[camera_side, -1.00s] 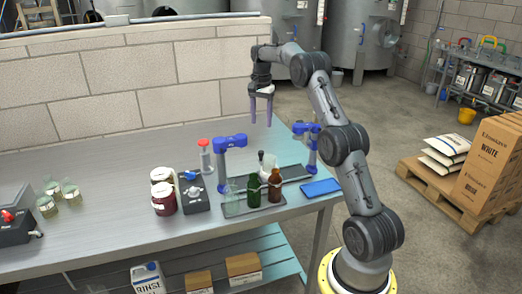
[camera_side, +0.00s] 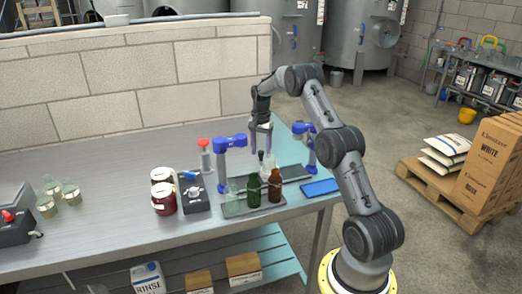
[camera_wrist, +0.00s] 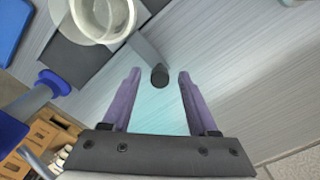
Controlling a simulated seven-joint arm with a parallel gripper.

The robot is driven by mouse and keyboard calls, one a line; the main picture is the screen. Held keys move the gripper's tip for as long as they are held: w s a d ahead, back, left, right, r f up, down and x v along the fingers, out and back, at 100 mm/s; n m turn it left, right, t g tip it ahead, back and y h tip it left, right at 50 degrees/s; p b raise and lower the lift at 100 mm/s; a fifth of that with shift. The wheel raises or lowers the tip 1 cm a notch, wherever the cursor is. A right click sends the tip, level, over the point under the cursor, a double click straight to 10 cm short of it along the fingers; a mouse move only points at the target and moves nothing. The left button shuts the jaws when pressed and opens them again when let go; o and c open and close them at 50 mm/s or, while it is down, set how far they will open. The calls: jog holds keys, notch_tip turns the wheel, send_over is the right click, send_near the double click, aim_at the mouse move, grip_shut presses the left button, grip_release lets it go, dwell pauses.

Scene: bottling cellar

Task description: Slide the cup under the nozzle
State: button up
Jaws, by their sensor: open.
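A translucent whitish cup (camera_wrist: 98,14) shows at the upper left of the wrist view, cut off by the frame edge, over a dark plate. In the side view it is mostly hidden behind the bottles and my gripper, so I cannot place it exactly. My gripper (camera_side: 261,148) points down above the dark plates between the two blue-topped stands, low behind the bottles. In the wrist view its purple fingers are apart with nothing held; the cup is beyond and left of them. A grey bar with a round black end (camera_wrist: 160,77) shows between the fingers; I cannot tell whether it is the nozzle.
A green bottle (camera_side: 254,191) and a brown bottle (camera_side: 275,187) stand in front on a tray (camera_side: 240,209). Blue-topped stands (camera_side: 230,141) (camera_side: 309,130) flank the area. A blue pad (camera_side: 320,188) lies right.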

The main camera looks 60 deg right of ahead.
grip_shut()
dwell(1.4)
